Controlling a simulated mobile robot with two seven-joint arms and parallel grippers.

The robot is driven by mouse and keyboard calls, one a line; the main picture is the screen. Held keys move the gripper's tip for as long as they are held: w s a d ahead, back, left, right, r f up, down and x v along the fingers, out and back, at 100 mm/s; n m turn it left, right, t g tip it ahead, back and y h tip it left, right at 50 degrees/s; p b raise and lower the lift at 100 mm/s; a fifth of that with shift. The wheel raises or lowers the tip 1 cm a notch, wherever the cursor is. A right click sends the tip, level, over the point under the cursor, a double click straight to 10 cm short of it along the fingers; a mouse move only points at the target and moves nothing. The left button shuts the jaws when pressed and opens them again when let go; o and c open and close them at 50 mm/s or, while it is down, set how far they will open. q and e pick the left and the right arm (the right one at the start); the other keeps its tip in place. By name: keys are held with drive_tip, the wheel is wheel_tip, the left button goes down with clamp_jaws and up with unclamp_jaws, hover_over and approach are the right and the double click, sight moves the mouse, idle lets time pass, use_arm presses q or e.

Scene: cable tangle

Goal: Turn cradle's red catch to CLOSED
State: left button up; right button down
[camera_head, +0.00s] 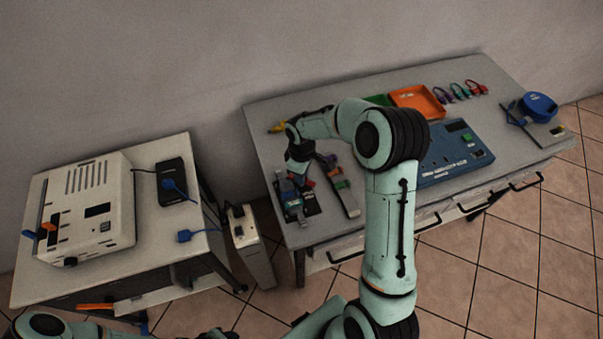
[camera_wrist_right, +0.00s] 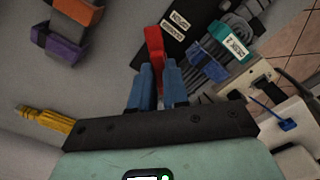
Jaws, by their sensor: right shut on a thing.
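The red catch (camera_wrist_right: 153,45) shows in the right wrist view as an upright red piece between my blue fingertips. It is by the edge of the black cradle plate (camera_wrist_right: 178,42), which carries two small white labels too blurred to read for certain. My right gripper (camera_wrist_right: 156,84) is shut on the red catch. In the head view my right arm reaches over the left end of the bench, and the dark cradle plate (camera_head: 311,204) shows partly below its wrist. The catch is mostly hidden there. My left gripper is not in view.
A blue clip with a teal-labelled grey cable (camera_wrist_right: 228,45) lies beside the plate. A yellow plug (camera_wrist_right: 45,119) and orange and purple clips (camera_wrist_right: 64,48) lie nearby. An orange tray (camera_head: 418,101) and blue panel box (camera_head: 455,158) stand farther right. A side table holds a beige device (camera_head: 88,209).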

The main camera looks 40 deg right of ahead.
drive_tip(key=n, duration=0.4)
drive_tip(key=shift+r, duration=0.1)
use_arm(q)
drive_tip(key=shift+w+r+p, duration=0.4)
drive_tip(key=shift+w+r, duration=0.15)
use_arm(e)
drive_tip(key=shift+n, duration=2.2)
drive_tip(key=c, duration=1.1)
unclamp_jaws()
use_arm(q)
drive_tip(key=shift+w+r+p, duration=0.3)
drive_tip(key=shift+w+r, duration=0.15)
use_arm(e)
wheel_tip(320, 180, up, 13)
drive_tip(key=shift+r, duration=0.15)
